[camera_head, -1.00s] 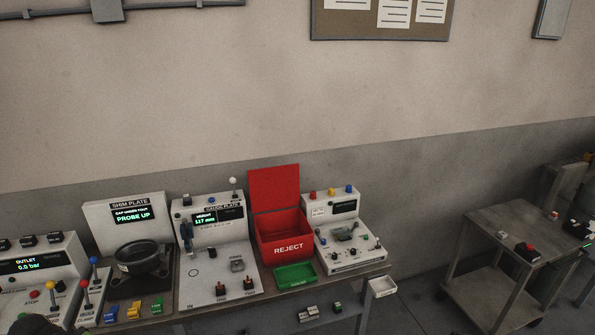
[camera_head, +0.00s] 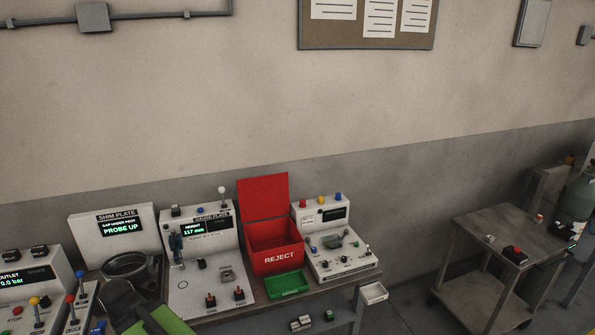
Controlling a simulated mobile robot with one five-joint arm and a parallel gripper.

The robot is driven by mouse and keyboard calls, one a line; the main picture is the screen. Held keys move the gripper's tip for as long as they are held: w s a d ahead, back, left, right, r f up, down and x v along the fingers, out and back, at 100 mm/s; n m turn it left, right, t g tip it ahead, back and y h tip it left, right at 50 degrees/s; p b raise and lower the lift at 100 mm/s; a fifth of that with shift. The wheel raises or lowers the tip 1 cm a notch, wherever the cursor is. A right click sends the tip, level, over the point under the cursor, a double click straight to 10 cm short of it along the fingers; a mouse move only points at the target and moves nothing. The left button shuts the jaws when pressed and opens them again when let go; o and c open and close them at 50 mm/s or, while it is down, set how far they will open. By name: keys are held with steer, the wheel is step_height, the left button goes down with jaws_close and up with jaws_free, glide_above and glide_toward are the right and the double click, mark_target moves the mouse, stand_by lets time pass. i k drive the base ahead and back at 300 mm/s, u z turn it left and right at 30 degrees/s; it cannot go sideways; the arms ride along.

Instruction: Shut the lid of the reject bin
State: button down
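The red reject bin (camera_head: 275,262) stands on the bench, with REJECT in white on its front. Its red lid (camera_head: 263,196) is up, tilted back against the wall side and hinged at the bin's rear edge. The bin's inside shows dark red, and I see nothing clearly in it. A dark and green part at the lower left looks like my arm, to the left of the bin and well apart from it. My gripper's fingertips do not show.
A green tray (camera_head: 288,285) sits just in front of the bin. The gauge plate console (camera_head: 202,265) stands close on its left and a console with coloured buttons (camera_head: 332,240) close on its right. A trolley (camera_head: 503,238) stands further right.

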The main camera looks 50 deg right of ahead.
mark_target(262, 197)
steer(key=z, duration=0.4)
steer(key=i, duration=1)
steer(key=u, duration=0.05)
